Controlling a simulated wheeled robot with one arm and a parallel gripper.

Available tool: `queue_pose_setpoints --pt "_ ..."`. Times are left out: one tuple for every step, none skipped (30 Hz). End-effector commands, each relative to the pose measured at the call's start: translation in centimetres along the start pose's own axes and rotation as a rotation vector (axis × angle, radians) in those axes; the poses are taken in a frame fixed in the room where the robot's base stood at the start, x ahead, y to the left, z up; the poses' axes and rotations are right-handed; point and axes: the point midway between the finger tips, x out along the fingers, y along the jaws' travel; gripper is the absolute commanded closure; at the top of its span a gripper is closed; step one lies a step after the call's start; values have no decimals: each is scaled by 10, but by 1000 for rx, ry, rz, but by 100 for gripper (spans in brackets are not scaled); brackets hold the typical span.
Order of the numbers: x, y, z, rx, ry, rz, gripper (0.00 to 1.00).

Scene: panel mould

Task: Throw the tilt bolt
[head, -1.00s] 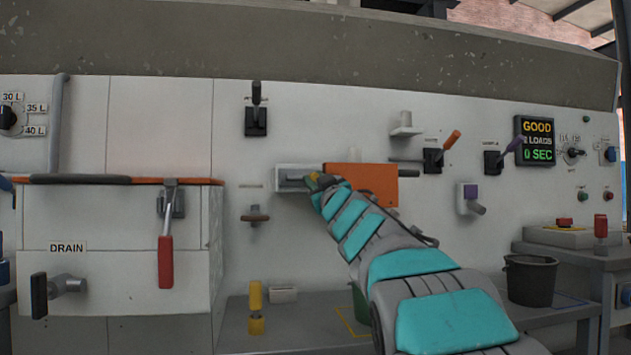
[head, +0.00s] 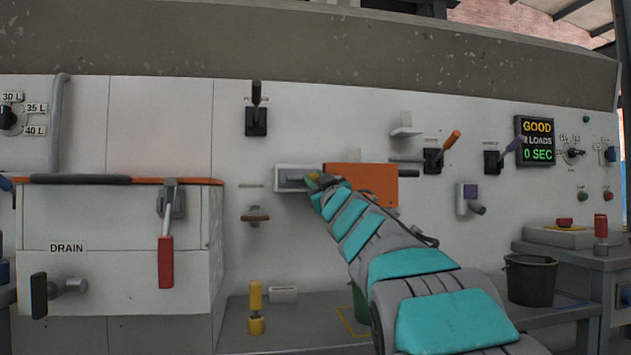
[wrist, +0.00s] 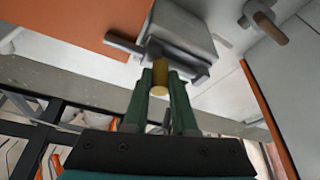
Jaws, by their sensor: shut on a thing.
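The tilt bolt's grey housing (head: 288,178) is on the white panel, left of an orange plate (head: 372,180). It also shows in the wrist view (wrist: 182,30), with a grey rod (wrist: 125,43) sticking out toward the orange plate. My gripper (head: 316,181) is at the housing's right end, reached in from the lower right. In the wrist view, the green fingers of my gripper (wrist: 160,90) are shut on a yellow knob (wrist: 160,76) at the housing. In the head view my gripper and arm hide much of the knob and the rod.
A wooden-tipped peg (head: 256,215) sticks out below left of the housing. A black lever (head: 256,118) is above left, and an orange-tipped lever (head: 445,148) is to the right. A yellow handle (head: 255,300) stands lower left. A display (head: 535,141) reads GOOD.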

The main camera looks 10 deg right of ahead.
Motion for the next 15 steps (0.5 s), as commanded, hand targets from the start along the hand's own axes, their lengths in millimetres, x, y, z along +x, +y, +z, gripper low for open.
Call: queue_pose_setpoints --pt "0 0 0 0 0 -1 100" --pt "0 0 0 0 0 -1 100" --pt "0 0 0 0 0 -1 100" --pt "0 0 0 0 0 -1 100" --pt "0 0 0 0 0 -1 100" --pt "0 0 0 0 0 -1 100" --pt "0 0 0 0 0 -1 100" --pt "0 -1 0 0 0 -1 100" --pt "0 -3 -1 0 1 -1 100" --pt "1 -6 -2 0 1 -1 100" --pt "1 -10 -3 0 1 -1 100" --pt "2 -16 -6 1 1 -1 100" --pt "3 -22 -8 0 1 -2 100" --pt "4 -28 -10 1 2 -3 100" --pt "5 -36 -13 -1 3 -3 100"
